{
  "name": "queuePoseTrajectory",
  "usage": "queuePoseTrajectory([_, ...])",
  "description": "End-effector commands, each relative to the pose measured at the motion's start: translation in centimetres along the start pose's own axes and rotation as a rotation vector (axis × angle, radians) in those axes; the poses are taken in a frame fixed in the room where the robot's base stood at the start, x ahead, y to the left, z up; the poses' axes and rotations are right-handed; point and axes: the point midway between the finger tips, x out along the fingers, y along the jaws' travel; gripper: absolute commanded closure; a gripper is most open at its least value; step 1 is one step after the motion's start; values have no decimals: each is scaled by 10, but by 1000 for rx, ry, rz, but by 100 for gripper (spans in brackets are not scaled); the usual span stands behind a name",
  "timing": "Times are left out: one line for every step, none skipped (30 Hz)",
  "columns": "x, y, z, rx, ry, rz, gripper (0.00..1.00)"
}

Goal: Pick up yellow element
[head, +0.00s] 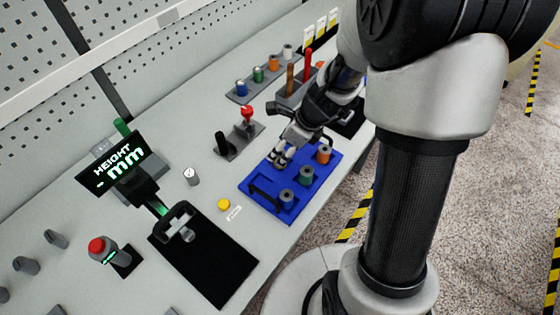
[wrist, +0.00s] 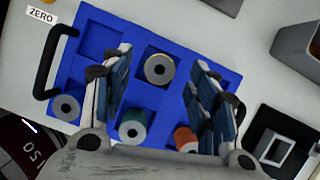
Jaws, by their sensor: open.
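The yellow element (head: 223,204) is a small round yellow piece lying flat on the grey table, left of the blue tray (head: 258,203), beside a small white label. In the wrist view, only a sliver of yellow (wrist: 48,1) shows at the top left edge, above the ZERO label. My gripper (head: 281,158) is open over the far part of the blue tray, apart from the yellow element. In the wrist view, a grey spool (wrist: 159,69) shows between the spread fingers (wrist: 163,58), with no finger visibly closed on it.
The tray also holds grey (head: 287,197), green (head: 306,177) and orange (head: 323,155) spools and has a dark handle (wrist: 54,62). A height gauge (head: 112,170) with a black base stands left. A red-knobbed lever (head: 247,112) stands behind the tray.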

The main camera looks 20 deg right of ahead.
Motion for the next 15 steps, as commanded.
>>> queuePoseTrajectory([2,0,0,0,0,0,46])
queuePoseTrajectory([3,0,0,0,0,0,46])
queuePoseTrajectory([5,0,-1,0,-1,0,46])
queuePoseTrajectory([8,0,-2,0,-1,0,46])
queuePoseTrajectory([11,0,-2,0,-1,0,46])
queuePoseTrajectory([16,0,-4,0,0,0,46])
queuePoseTrajectory([21,0,-5,0,0,0,46])
queuePoseTrajectory([25,-1,-6,-1,0,0,46])
queuePoseTrajectory([32,-1,-8,-1,0,0,46])
queuePoseTrajectory([36,-1,-9,-1,0,0,46])
queuePoseTrajectory([42,-1,-9,-1,0,0,46])
queuePoseTrajectory([47,-1,-8,-1,0,0,46])
queuePoseTrajectory([50,-1,-8,-1,0,0,46])
queuePoseTrajectory([52,-1,-8,-1,0,0,46])
queuePoseTrajectory([54,-1,-7,-1,0,0,46])
